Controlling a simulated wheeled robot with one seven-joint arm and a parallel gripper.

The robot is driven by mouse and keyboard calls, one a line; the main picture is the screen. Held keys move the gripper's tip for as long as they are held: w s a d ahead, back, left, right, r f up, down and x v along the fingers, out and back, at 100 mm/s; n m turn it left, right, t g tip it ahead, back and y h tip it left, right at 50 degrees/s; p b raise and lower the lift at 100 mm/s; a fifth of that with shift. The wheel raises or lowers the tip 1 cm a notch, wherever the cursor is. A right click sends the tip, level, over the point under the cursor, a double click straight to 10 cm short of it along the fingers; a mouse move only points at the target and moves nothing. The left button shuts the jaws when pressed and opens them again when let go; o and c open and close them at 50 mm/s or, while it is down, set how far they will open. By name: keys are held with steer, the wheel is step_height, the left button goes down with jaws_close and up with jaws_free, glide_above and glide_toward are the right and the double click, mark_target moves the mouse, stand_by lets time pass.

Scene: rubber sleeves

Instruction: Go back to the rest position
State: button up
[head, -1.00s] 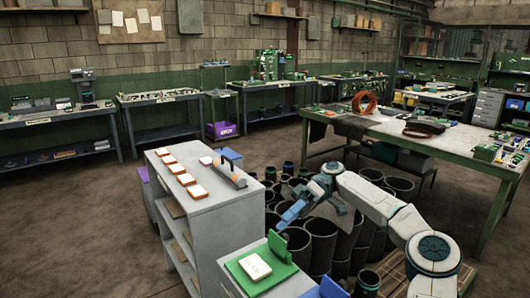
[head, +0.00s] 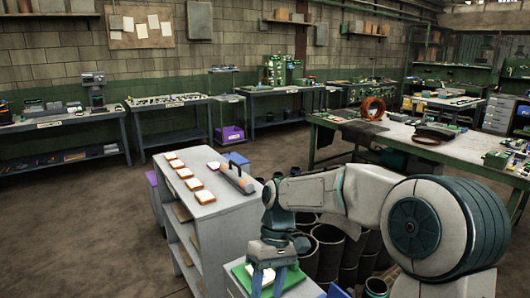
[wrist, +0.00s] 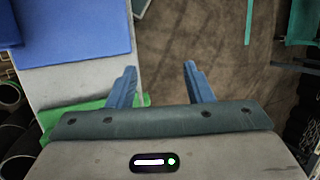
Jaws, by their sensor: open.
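My gripper (head: 268,283) is at the bottom centre of the head view, pointing down in front of the green tray (head: 240,269) on the low grey cabinet. In the wrist view my gripper (wrist: 160,82) has its two blue fingers apart, with nothing between them but the brown floor. The green surface (wrist: 92,106) shows below the left finger there. My arm hides much of the green tray and what lies on it in the head view.
A grey shelf unit (head: 205,222) carries several white-topped orange blocks and a handled tool (head: 238,178). Dark open cylinders (head: 328,250) stand behind my arm. A green workbench (head: 430,150) is at right. A blue panel (wrist: 75,45) lies left in the wrist view. Open floor is at left.

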steer(key=s+d+r+m+t+h, duration=0.1)
steer(key=s+d+m+t, duration=0.6)
steer(key=s+d, duration=0.7)
steer(key=shift+d+r+m+t+h, duration=0.2)
steer(key=shift+r+m+t+h, duration=0.1)
steer(key=shift+r+h, duration=0.1)
